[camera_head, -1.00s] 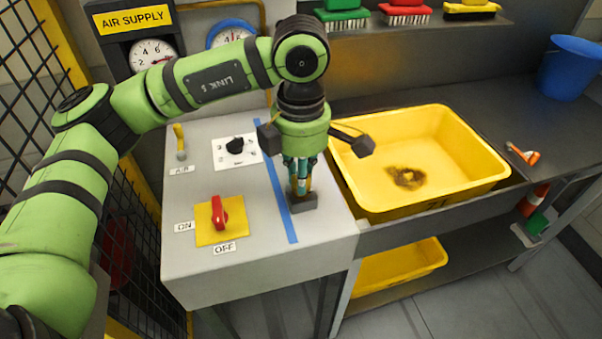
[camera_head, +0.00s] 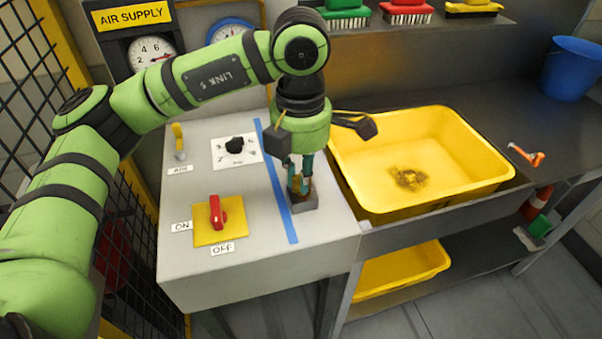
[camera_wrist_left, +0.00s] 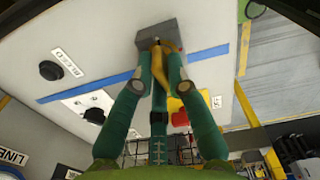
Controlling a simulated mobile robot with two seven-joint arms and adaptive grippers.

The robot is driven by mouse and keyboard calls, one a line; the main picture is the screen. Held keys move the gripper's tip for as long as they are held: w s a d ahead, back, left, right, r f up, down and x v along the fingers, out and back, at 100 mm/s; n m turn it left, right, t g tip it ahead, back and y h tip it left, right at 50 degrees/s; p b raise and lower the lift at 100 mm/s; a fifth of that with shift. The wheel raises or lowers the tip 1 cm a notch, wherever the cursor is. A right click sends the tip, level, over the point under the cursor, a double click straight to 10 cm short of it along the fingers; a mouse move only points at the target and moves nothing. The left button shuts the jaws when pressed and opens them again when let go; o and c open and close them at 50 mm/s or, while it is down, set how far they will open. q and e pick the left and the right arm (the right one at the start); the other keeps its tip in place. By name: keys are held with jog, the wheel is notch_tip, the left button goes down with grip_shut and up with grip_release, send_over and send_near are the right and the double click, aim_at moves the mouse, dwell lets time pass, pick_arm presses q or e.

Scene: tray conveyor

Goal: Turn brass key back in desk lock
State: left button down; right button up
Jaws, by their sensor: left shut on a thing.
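A small grey lock block (camera_head: 304,204) stands on the grey panel top, right of the blue tape strip. The brass key (camera_wrist_left: 158,66) shows yellow between my fingers in the wrist view, at the lock block's face. My left gripper (camera_head: 300,188) comes down from above and is shut on the key. In the wrist view my left gripper (camera_wrist_left: 160,60) has its fingertips close to the block. The fingers hide much of the key, so its exact angle is unclear. My right gripper is not in view.
A red switch (camera_head: 217,212) on a yellow plate and a black knob (camera_head: 236,145) are left of the blue tape (camera_head: 279,195). A yellow lever (camera_head: 179,142) stands further left. A yellow tub (camera_head: 440,185) sits close on the right. A blue bucket (camera_head: 572,68) stands far right.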

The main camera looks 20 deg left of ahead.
pick_arm(q)
jog(key=shift+n, duration=0.6)
jog(key=c, duration=1.2)
grip_release()
jog(key=shift+o, duration=0.2)
notch_tip(320, 180, up, 12)
